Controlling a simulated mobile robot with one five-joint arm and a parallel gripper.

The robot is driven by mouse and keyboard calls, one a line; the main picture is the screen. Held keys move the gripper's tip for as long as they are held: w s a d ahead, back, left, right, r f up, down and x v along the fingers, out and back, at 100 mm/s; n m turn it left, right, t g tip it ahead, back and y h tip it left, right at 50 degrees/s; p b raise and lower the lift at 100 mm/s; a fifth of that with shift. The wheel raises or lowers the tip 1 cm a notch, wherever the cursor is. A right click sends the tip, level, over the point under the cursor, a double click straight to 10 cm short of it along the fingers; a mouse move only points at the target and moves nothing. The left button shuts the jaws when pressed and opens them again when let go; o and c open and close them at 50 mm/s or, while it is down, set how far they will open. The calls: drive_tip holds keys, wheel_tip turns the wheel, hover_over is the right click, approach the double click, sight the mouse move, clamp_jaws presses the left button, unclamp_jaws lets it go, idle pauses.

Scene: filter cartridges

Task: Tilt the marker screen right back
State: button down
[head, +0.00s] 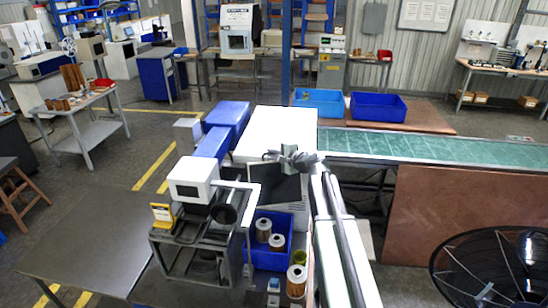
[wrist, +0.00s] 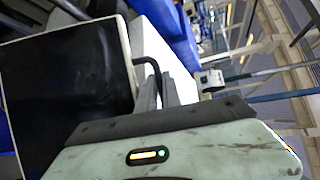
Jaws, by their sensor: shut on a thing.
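The marker screen (head: 276,187) is a dark panel with a pale frame, on the front of a white machine housing (head: 277,128). It leans at an angle; how far is hard to judge. In the wrist view the screen (wrist: 65,90) fills the left side. A bent black handle (wrist: 148,42) stands out from its edge. My gripper (head: 290,156) is at the screen's upper edge. In the wrist view the fingers of my gripper (wrist: 159,90) are close together on the handle. The exact contact is partly hidden by the fingers.
A blue bin (head: 262,258) with several filter cartridges stands below the screen. A white-headed machine (head: 193,178) stands on the left bench. A green conveyor (head: 420,146) runs to the right, with two blue bins (head: 378,106) behind it. A black round fan-like guard (head: 490,265) is at lower right.

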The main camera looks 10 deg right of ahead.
drive_tip(key=c, duration=1.9)
unclamp_jaws()
drive_tip(key=shift+o, duration=0.5)
drive_tip(key=shift+w+f, duration=0.1)
drive_tip(key=shift+w, duration=0.05)
drive_tip(key=p+v, duration=0.2)
drive_tip(key=v, duration=0.6)
